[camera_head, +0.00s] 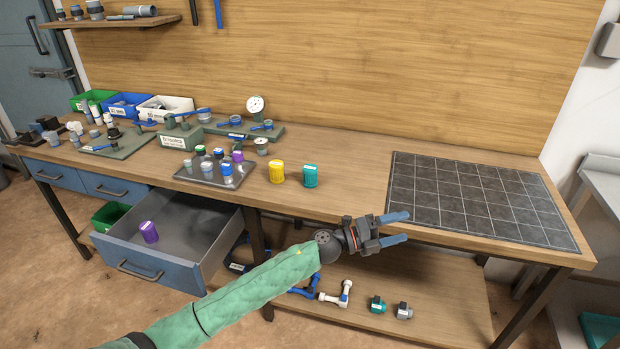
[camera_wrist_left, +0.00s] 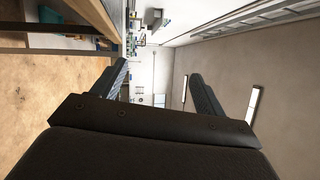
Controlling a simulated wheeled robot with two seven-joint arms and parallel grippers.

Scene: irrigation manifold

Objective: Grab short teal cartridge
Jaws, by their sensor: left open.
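The short teal cartridge (camera_head: 310,176) stands upright on the bench near its front edge, just right of a yellow cartridge (camera_head: 277,173). My left gripper (camera_head: 407,228) is open and empty, out in front of the bench edge, to the right of the teal cartridge and apart from it. Its blue fingers point right in the head view. In the left wrist view, the open fingers (camera_wrist_left: 158,70) frame only the distant room, and the teal cartridge is not seen there. My right gripper is not in view.
A grey tray (camera_head: 207,180) with several small parts lies left of the cartridges. A dark gridded mat (camera_head: 478,200) covers the right of the bench. An open drawer (camera_head: 185,245) holds a purple cartridge (camera_head: 148,232). The bench between teal cartridge and mat is clear.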

